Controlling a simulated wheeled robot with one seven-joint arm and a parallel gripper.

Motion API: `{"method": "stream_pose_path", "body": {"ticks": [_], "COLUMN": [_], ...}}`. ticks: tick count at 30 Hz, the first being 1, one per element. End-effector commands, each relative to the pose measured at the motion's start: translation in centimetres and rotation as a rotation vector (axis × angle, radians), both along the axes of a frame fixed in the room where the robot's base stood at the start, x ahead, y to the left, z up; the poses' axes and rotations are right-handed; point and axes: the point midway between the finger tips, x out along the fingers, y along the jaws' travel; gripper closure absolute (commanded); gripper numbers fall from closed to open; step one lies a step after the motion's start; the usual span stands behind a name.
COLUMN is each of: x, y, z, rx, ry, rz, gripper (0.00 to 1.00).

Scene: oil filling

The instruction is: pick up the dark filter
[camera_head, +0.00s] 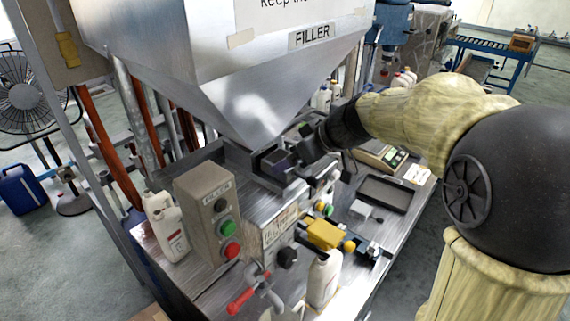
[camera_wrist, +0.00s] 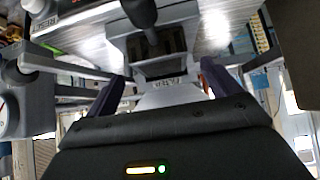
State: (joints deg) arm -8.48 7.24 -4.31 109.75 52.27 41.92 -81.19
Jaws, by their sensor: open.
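My gripper (camera_head: 298,150) is at the metal housing below the hopper's tip in the head view. In the wrist view, my gripper (camera_wrist: 162,76) has its two dark fingers wide apart with nothing between them. A dark block (camera_wrist: 158,46), which looks like the dark filter, sits in a metal housing just beyond the fingertips, roughly centred between them. A dark rounded rod in front of it hides part of its top. In the head view, the filter is hard to tell from my dark fingers, and my gripper covers part of that spot.
The steel hopper (camera_head: 270,75) hangs close over my gripper. A control box (camera_head: 208,212) with buttons and a white jug (camera_head: 167,225) stand left on the bench.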

Motion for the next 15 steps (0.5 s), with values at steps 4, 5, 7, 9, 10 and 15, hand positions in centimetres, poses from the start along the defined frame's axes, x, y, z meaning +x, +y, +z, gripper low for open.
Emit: {"method": "stream_pose_path", "body": {"ticks": [4,5,7,9,10,15], "x": [0.8,0.9,1.4,1.7,1.8,1.9], "y": [1.4,1.7,2.2,2.6,2.7,2.7], "z": [-1.0,-1.3,-2.2,-2.7,-2.8,-3.0], "rx": [-0.001,-0.001,0.0,-0.001,0.0,0.0], "ry": [0.007,0.007,0.005,0.002,0.002,-0.001], "rz": [0.002,0.002,0.002,0.001,0.001,0.001], "gripper": [0.11,0.11,0.11,0.11,0.11,0.11]}}
